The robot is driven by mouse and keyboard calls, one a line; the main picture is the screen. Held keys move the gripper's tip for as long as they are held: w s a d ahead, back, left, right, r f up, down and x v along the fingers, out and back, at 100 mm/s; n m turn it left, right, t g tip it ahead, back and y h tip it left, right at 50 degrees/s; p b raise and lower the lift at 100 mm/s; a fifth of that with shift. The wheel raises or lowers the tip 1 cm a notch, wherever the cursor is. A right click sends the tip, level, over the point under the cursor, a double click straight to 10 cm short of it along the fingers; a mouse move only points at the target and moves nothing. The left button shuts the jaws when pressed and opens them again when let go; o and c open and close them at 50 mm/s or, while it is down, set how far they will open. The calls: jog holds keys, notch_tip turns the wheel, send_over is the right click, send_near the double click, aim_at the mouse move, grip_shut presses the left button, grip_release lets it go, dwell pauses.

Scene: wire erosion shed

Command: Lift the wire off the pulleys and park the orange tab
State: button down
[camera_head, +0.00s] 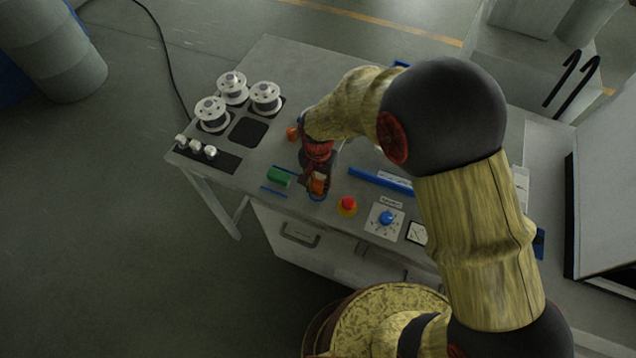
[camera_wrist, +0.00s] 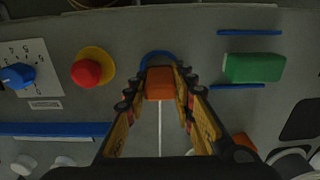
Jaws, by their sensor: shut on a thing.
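The orange tab (camera_wrist: 159,84) is between the fingertips of my gripper (camera_wrist: 160,92) in the wrist view. In the head view my gripper (camera_head: 316,174) points down at the table with the orange tab (camera_head: 318,185) low between its fingers. A blue curved marking or rim (camera_wrist: 157,57) lies just beyond the tab. A thin pale wire (camera_wrist: 160,128) runs from the tab back between the fingers. White round parts, possibly pulleys (camera_wrist: 65,161), show at the lower left of the wrist view. My arm hides much of the table's right side in the head view.
A green block (camera_wrist: 254,68) lies between two blue strips. A red button (camera_head: 347,204) and a blue knob (camera_head: 387,217) are at the front edge. A blue bar (camera_head: 381,181) lies behind them. White spools (camera_head: 213,112) stand at the left. An orange round part (camera_head: 292,134) is behind my gripper.

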jog(key=c, duration=1.5)
grip_release()
jog(key=shift+o, duration=0.4)
notch_tip(320, 180, up, 12)
